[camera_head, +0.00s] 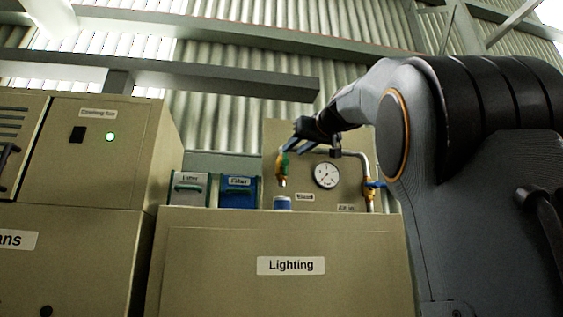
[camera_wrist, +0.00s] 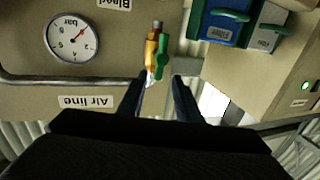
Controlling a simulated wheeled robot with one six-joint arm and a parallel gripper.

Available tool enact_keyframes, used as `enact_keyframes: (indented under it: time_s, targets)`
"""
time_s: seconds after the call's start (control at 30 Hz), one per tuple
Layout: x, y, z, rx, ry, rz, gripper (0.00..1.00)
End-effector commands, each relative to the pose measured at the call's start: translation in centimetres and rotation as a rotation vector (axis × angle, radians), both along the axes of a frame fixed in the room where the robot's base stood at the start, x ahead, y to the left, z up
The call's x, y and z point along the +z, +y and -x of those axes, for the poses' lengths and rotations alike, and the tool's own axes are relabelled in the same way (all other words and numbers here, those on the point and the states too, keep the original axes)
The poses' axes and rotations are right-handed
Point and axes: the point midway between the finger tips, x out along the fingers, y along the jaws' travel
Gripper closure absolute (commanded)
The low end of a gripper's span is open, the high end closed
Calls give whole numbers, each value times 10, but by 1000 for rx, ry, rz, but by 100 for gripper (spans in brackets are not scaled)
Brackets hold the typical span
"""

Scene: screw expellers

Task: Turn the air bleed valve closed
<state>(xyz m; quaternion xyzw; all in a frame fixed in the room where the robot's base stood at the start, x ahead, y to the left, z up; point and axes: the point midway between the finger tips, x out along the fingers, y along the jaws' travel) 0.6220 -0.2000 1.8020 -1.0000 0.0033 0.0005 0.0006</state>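The air bleed valve is a small brass body with a green lever (camera_head: 284,161), hanging from the pipe on the beige panel. In the wrist view, which shows the panel upside down, the green lever (camera_wrist: 162,58) lies roughly along the brass body (camera_wrist: 151,50). My gripper (camera_head: 298,143) is at the valve's upper right in the head view. In the wrist view my gripper (camera_wrist: 159,92) is open, its two dark fingers apart, with the valve between and just beyond their tips. Contact with the lever cannot be made out.
A pressure gauge (camera_head: 327,175) and a blue-handled valve (camera_head: 375,185) sit right of the bleed valve. A blue cup (camera_head: 283,203) stands below it. The pipe (camera_wrist: 70,82) runs close to my fingers.

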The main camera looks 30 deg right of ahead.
Motion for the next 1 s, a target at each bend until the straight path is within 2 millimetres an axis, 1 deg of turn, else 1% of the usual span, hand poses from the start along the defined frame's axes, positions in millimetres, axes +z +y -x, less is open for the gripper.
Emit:
enact_keyframes:
  time_s: [0.07,0.17,0.4,0.53,0.7,0.97,1.0]
  targets:
    - [2,-1,-4,0,-1,0,68]
    - [1,-4,-15,-5,2,0,68]
    - [2,-10,-50,-14,1,0,68]
    - [2,-11,-64,-14,0,0,68]
    - [1,-9,-73,-13,0,1,68]
    - [0,-8,-75,-11,0,1,68]
    - [0,-8,-75,-11,0,1,74]
